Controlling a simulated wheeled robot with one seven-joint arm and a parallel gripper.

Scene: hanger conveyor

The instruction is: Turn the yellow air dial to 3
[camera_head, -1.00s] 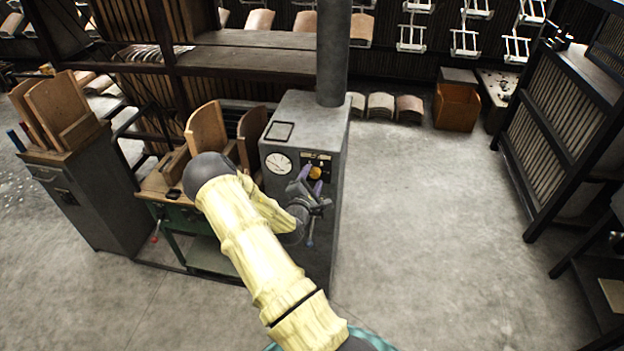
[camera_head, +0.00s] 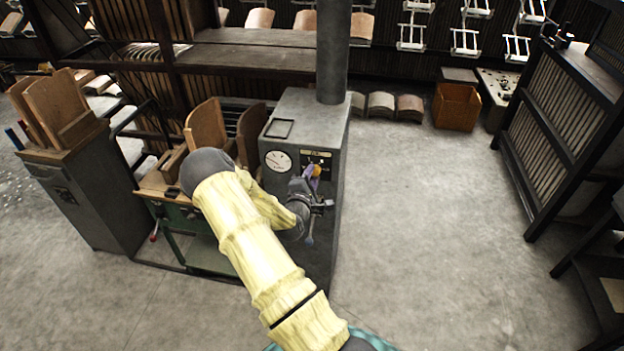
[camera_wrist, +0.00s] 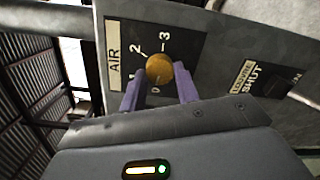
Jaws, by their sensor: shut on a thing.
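The yellow air dial (camera_head: 316,171) is on a dark panel on the front of the grey cabinet (camera_head: 320,118). In the wrist view the dial (camera_wrist: 159,67) has the label AIR to its left and the marks 1, 2 and 3 around it. A mark below it is partly hidden. I cannot make out clearly which mark the dial points to. My gripper (camera_head: 311,178) is at the panel. Its purple fingers (camera_wrist: 158,84) are on either side of the dial and shut on it.
A round white gauge (camera_head: 278,161) is left of the dial panel. A LOUVRE SHUT label (camera_wrist: 247,80) is to the right in the wrist view. A green bench (camera_head: 180,215) with wooden pieces stands left of the cabinet.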

